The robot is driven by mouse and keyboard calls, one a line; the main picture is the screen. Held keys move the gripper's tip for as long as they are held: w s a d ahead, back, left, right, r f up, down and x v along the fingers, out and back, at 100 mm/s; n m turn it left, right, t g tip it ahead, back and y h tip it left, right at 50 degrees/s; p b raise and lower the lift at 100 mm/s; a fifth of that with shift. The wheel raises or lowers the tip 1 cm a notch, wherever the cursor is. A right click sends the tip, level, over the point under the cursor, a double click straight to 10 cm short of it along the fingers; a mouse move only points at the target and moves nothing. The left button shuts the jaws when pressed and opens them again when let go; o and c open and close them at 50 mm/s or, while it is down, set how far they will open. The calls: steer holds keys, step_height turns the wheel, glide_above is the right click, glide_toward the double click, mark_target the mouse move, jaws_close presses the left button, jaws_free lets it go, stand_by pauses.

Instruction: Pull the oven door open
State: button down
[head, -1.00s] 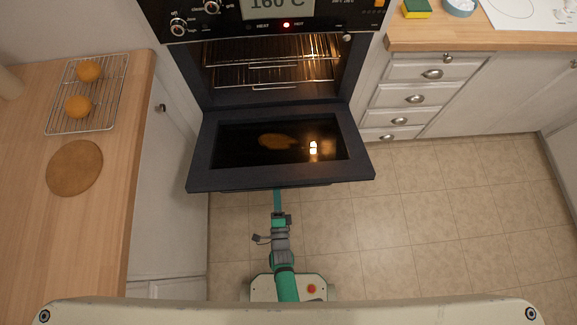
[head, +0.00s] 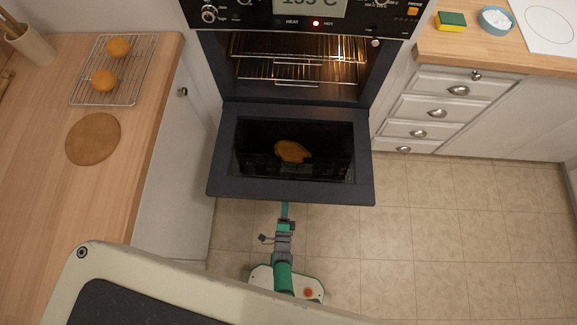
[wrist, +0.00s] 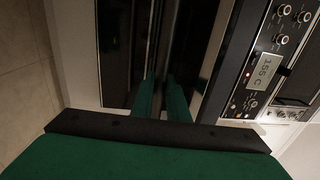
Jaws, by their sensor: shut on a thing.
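The oven door (head: 226,171) is folded down, wide open, below the lit oven cavity (head: 300,62). Its glass shows an orange-brown shape that looks like a reflection. My gripper (head: 284,212) is at the door's outer front edge, near the middle. The door's handle is hidden under that edge in the head view. In the wrist view my green fingers (wrist: 161,100) reach to the dark door and look closed there. The handle between them cannot be made out. The oven control panel (head: 305,12) reads about 155 C with a red light lit.
Wire racks (head: 290,70) are inside the oven. A wooden counter (head: 60,200) on the left holds a cooling rack (head: 135,75) and a round brown board (head: 93,139). White drawers (head: 440,108) stand on the right. The tiled floor (head: 440,215) at right is clear.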

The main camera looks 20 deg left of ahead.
steer(key=shift+w+a+f, duration=0.1)
steer(key=shift+f, duration=0.4)
steer(key=c, duration=1.7)
jaws_free()
steer(key=shift+c, duration=0.2)
steer(key=shift+f, duration=0.1)
steer(key=r+v, duration=0.1)
steer(key=v, duration=0.9)
steer(key=shift+s+f, duration=0.4)
steer(key=shift+f, duration=0.1)
